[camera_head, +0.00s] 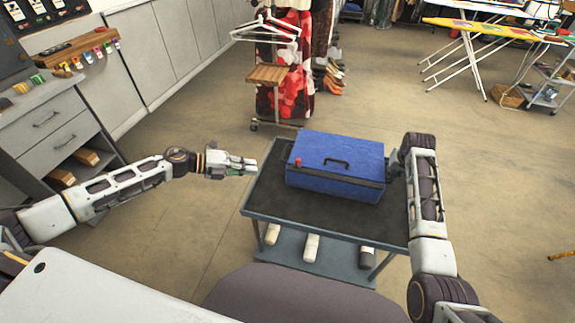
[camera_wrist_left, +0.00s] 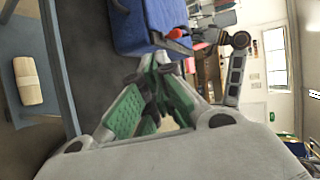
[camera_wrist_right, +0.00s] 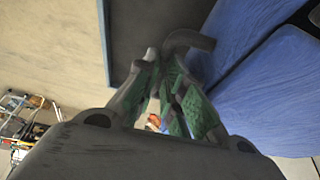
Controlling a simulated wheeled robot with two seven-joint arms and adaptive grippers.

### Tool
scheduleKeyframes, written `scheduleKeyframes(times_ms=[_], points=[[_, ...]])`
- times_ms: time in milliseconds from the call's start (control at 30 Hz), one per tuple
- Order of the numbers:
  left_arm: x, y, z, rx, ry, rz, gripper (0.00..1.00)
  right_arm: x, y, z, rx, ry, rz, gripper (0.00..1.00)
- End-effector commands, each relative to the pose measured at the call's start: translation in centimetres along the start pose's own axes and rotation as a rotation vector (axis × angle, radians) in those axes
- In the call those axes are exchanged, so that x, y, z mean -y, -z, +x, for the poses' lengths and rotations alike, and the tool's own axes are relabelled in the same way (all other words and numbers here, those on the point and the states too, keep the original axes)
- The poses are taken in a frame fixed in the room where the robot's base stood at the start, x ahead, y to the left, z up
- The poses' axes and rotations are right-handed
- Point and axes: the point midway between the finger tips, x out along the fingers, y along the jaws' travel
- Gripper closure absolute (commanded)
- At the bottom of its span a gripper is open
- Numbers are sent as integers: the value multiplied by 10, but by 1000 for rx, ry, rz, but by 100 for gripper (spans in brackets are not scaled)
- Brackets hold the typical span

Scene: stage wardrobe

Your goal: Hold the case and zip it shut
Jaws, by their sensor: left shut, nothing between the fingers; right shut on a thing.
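The blue case (camera_head: 335,153) lies flat on a dark-topped cart, with a black handle (camera_head: 336,162) on its lid. A dark seam runs along its front side; a dark gap between lid and body shows in the right wrist view. The red zip pull (camera_head: 298,162) is at the case's left end and also shows in the left wrist view (camera_wrist_left: 201,46). My left gripper (camera_head: 250,165) is shut and empty, left of the case, apart from the pull. My right gripper (camera_head: 393,170) is shut on a grey curved loop (camera_wrist_right: 190,42) at the case's right end.
The cart's top (camera_head: 275,207) is bare around the case. Rolls (camera_head: 311,247) lie on its lower shelf. A clothes rack (camera_head: 268,75) with hangers stands behind, a drawer cabinet (camera_head: 50,125) at left, an ironing board (camera_head: 485,29) at far right.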

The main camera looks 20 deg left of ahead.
Motion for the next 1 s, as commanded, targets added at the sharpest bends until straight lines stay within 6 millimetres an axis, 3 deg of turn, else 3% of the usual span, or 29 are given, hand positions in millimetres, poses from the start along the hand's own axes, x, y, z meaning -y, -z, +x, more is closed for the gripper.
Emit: scheduleKeyframes(times_ms=[200,633,1000], points=[[12,-1,-9,-37,32,-61,100,0,0,0,1,0,0,100],[13,0,-9,-42,36,-67,100,0,0,0,0,1,0,100],[14,0,5,-41,38,-66,100,0,0,0,0,1,0,100]])
